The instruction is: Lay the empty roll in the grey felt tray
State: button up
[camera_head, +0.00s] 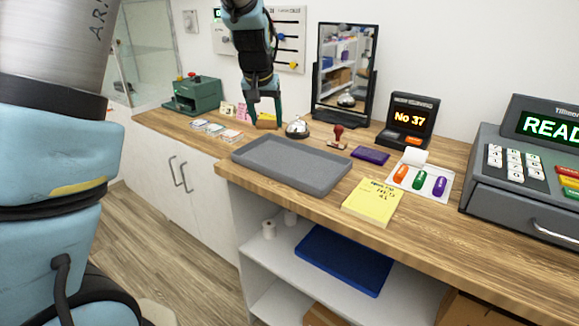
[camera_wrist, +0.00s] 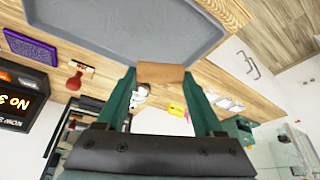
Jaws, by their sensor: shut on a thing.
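My gripper (camera_head: 266,112) is at the back of the counter, behind the grey felt tray, with its fingers pointing down. It is shut on a brown cardboard-coloured piece, which looks like the empty roll (camera_head: 266,121). In the wrist view the roll (camera_wrist: 160,73) spans the gap between the green fingertips (camera_wrist: 161,78). The grey felt tray (camera_head: 290,165) lies flat on the counter and is empty. It also shows in the wrist view (camera_wrist: 125,30), beyond the roll. The roll is outside the tray; its exact height above the counter is hard to tell.
A bell (camera_head: 297,128) and mirror (camera_head: 345,75) stand behind the tray. A red-handled stamp (camera_head: 338,136), purple pad (camera_head: 370,155), yellow notepad (camera_head: 370,203) and white roll (camera_head: 414,157) are to its right. Cards (camera_head: 215,130) lie left. A register (camera_head: 530,160) stands far right.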

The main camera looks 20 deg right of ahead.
send_over(291, 161)
jog(key=s+a, duration=0.1)
jog(key=shift+m, duration=0.4)
jog(key=f+p, duration=0.1)
jog(key=f, duration=0.3)
jog(key=shift+s+f, duration=0.2)
jog(key=shift+f, duration=2.3)
jog(key=shift+f, duration=0.1)
jog(key=o, duration=1.3)
jog(key=shift+r+p, duration=0.3)
jog(key=b+v, duration=0.1)
jog(key=v, duration=1)
jog(key=shift+a+r, duration=0.3)
jog(key=shift+a, duration=0.05)
